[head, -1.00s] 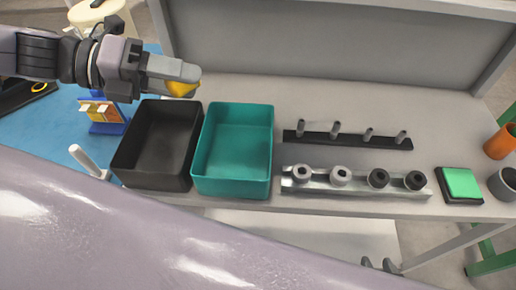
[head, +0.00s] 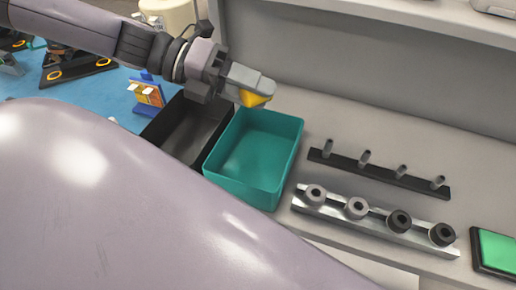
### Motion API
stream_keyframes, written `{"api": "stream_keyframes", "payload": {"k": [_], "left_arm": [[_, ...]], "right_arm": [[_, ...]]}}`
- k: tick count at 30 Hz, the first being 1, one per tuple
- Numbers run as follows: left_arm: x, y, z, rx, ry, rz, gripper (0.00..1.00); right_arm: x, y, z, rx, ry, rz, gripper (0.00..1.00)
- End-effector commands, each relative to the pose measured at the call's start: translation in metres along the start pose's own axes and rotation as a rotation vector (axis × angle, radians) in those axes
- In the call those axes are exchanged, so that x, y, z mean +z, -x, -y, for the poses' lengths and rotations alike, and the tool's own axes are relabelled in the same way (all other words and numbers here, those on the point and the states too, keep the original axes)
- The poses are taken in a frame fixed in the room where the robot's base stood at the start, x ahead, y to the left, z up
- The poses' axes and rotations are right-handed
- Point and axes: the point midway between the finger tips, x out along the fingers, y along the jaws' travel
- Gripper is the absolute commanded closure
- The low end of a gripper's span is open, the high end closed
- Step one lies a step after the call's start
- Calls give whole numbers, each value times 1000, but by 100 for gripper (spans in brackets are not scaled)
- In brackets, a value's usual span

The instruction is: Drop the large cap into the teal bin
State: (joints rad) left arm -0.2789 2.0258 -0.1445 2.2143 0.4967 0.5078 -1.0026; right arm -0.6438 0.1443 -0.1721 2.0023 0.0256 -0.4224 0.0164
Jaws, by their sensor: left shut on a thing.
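My left gripper (head: 262,90) is shut on a yellow cap (head: 252,99), which shows just below its fingers. The gripper and cap are above the back edge of the teal bin (head: 290,165). The teal bin is an open rectangular box and looks empty. Part of the cap is hidden by the fingers. My right gripper is not in view.
A black bin (head: 165,128) stands directly left of the teal bin. Right of it are a black bar with upright pegs (head: 385,175) and a metal rail with several round pieces (head: 372,222). A green pad (head: 497,250) lies farther right.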

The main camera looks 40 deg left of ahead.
Motion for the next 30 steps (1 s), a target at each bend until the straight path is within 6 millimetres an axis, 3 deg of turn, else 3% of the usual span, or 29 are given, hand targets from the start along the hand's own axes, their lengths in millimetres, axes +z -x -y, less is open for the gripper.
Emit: {"api": "stream_keyframes", "payload": {"k": [1,7,20,21,23,24,30], "left_arm": [[-4,-4,-11,1,0,-1,100],[-11,-11,-26,1,-1,0,100],[-12,-12,-31,1,-1,0,100],[-12,-12,-31,1,-1,0,53],[-12,-12,-31,1,-1,0,34],[-12,-12,-31,1,-1,0,27],[-12,-12,-31,1,-1,0,27]], "right_arm": [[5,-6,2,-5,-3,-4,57],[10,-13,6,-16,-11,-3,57],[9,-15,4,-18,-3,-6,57],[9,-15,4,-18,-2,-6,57],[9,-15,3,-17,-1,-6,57],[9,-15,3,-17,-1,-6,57],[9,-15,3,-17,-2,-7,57]]}}
